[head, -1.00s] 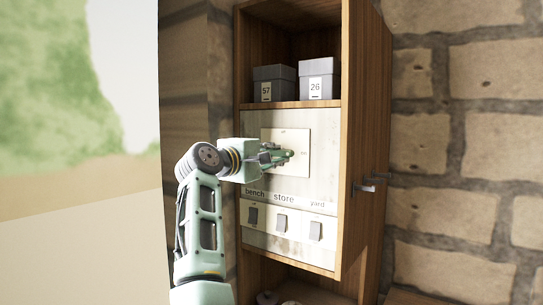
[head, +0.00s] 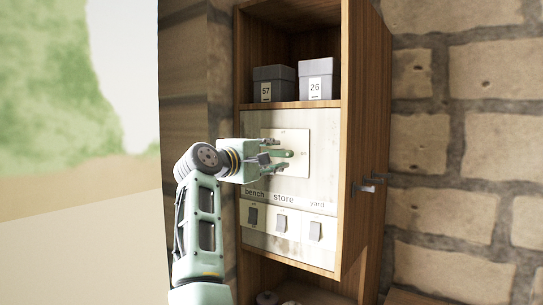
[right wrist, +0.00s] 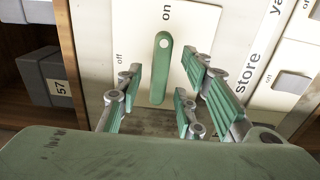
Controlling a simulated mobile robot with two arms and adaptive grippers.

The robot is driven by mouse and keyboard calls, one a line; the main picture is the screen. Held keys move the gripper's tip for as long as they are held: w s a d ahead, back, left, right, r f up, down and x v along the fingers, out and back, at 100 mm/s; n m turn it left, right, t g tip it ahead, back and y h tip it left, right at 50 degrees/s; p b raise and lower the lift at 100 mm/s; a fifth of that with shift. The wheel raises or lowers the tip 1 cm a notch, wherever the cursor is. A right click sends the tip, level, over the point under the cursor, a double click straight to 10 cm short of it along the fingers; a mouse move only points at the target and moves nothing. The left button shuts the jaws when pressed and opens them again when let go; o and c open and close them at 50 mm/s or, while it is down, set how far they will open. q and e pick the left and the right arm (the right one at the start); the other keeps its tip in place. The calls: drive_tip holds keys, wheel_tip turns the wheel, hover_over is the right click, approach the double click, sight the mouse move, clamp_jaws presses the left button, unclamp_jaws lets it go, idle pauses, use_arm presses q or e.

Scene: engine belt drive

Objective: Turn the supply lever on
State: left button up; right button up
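The supply lever (head: 284,153) is a green bar on a pale plate (head: 301,170) set in the cabinet panel. It lies level in the head view, its rounded end towards the "on" mark at the right; the "off" mark is above. In the right wrist view the lever (right wrist: 160,70) runs upright, with "on" above its round end and "off" to its left. My right gripper (head: 276,157) is open at the plate. Its fingers stand on both sides of the lever with gaps, apart from it in the right wrist view. My left gripper is not in view.
Below are three switches (head: 281,222) labelled bench, store and yard. Grey boxes marked 57 (head: 273,84) and 26 (head: 318,80) stand on the shelf above. The wooden cabinet side (head: 365,130) has dark hooks (head: 366,187). A stone wall (head: 470,150) is at the right.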

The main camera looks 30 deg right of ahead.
drive_tip(key=v, duration=0.7)
drive_tip(key=shift+a, duration=0.15)
